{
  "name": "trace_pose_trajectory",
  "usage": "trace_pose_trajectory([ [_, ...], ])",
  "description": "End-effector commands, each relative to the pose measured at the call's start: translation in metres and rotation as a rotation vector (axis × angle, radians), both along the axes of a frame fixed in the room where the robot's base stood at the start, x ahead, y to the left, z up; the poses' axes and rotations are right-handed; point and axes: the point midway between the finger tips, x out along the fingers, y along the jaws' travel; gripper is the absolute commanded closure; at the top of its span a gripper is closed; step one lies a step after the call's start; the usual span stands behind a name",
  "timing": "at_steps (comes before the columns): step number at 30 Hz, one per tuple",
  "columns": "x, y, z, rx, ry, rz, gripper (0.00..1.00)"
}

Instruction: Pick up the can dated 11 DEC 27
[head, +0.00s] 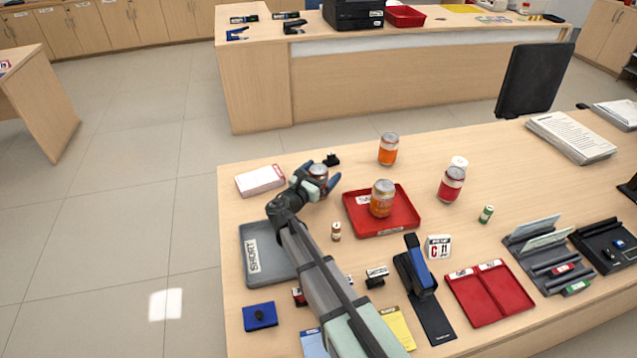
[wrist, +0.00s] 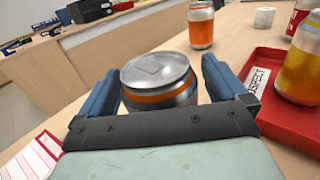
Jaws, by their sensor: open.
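A silver can with an orange band (wrist: 160,92) stands between the two blue fingers of my open gripper (wrist: 163,88); its date is not visible. In the head view, the top of this can (head: 318,170) shows at my gripper (head: 319,183). An orange can (head: 388,149) stands on the counter behind the tray. A yellow-orange can (head: 381,202) stands in the red tray (head: 409,211). A red can (head: 451,186) stands to the right of the tray. I cannot read a date on any can.
The red tray, labelled in the wrist view (wrist: 258,95), is close to the right finger. A white-and-pink pad (head: 260,180) lies left of my gripper. A small dark object (head: 331,159) is just beyond it. A grey tray marked SHORT (head: 278,262) lies nearer, left of my arm.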

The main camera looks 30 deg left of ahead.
Motion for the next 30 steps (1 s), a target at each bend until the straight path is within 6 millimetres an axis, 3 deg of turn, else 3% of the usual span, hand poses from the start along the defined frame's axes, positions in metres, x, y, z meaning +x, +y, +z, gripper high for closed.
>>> trace_pose_trajectory([
  [8,0.0036,-0.0003,-0.0001,0.0,0.0,0.001,0.02],
  [30,0.0034,-0.0003,0.0002,0.0,0.0,0.001,0.72],
])
